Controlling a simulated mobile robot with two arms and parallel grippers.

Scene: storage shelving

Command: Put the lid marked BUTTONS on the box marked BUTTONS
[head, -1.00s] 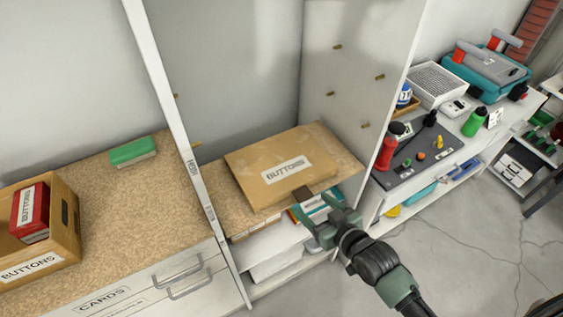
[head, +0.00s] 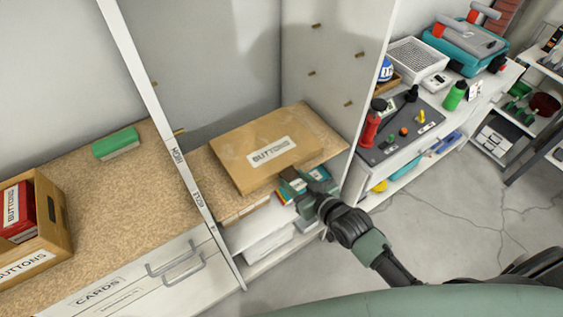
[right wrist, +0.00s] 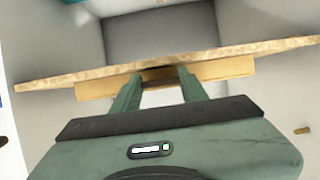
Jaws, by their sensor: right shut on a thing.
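The lid marked BUTTONS (head: 240,157) is a flat brown cardboard piece with a white label. It lies on the cork-topped shelf in the tall open bay, its near edge at the shelf's front. My right gripper (head: 299,182) is at the lid's near edge, by its right corner, shut on the lid. In the right wrist view, the fingers (right wrist: 157,84) meet the lid's edge (right wrist: 222,70), with a dark piece between them. My left gripper is not in view.
A white upright post (head: 165,130) stands between the lid's bay and the cork counter (head: 130,205) with the box. A green block (head: 116,143) lies at the counter's back. Books (head: 287,196) sit below the lid's shelf. A cluttered workbench (head: 405,135) is at right.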

